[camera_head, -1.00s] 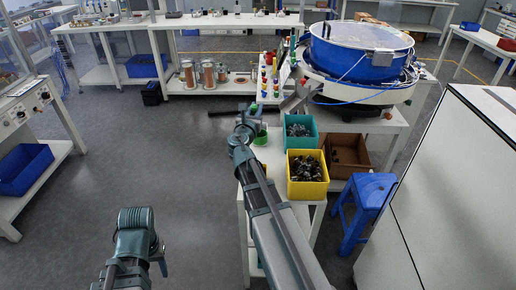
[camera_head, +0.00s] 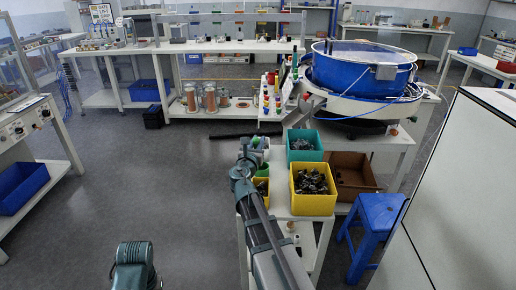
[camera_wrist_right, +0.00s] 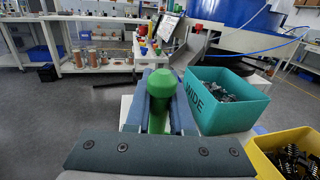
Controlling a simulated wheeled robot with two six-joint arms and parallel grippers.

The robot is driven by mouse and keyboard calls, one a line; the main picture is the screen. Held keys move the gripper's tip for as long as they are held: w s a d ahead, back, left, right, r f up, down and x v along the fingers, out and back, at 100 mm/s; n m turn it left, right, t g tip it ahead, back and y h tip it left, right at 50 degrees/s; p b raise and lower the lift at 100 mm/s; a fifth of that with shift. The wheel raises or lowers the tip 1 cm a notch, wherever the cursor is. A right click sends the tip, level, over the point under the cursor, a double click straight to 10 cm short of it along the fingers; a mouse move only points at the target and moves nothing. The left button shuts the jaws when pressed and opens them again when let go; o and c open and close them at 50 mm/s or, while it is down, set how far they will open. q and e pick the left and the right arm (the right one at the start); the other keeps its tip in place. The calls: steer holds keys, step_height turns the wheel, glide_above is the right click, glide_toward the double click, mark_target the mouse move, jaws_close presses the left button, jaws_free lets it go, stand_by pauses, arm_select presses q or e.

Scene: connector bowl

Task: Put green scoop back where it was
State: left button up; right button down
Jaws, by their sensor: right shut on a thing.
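The green scoop (camera_wrist_right: 161,90) is held upright between the two fingers of my right gripper (camera_wrist_right: 160,105), seen from behind in the right wrist view. In the head view my right gripper (camera_head: 250,158) is over the left side of the white table, with a bit of green beside it. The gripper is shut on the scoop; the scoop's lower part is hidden. Just right of it stands a teal bin (camera_wrist_right: 228,100) with dark metal parts, also seen in the head view (camera_head: 304,155). My left gripper is not in view; only part of my left arm shows at the bottom left.
A yellow bin (camera_head: 313,204) of dark parts stands in front of the teal bin. A smaller yellow bin (camera_head: 262,189) is partly hidden by my right arm. A brown box (camera_head: 352,172), blue stool (camera_head: 372,225) and blue bowl feeder (camera_head: 362,75) are at right.

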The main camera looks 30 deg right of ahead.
steer(key=shift+f, duration=0.15)
steer(key=shift+f, duration=0.15)
steer(key=c, duration=0.8)
jaws_free()
steer(key=shift+r, duration=0.25)
steer(key=v, duration=1.2)
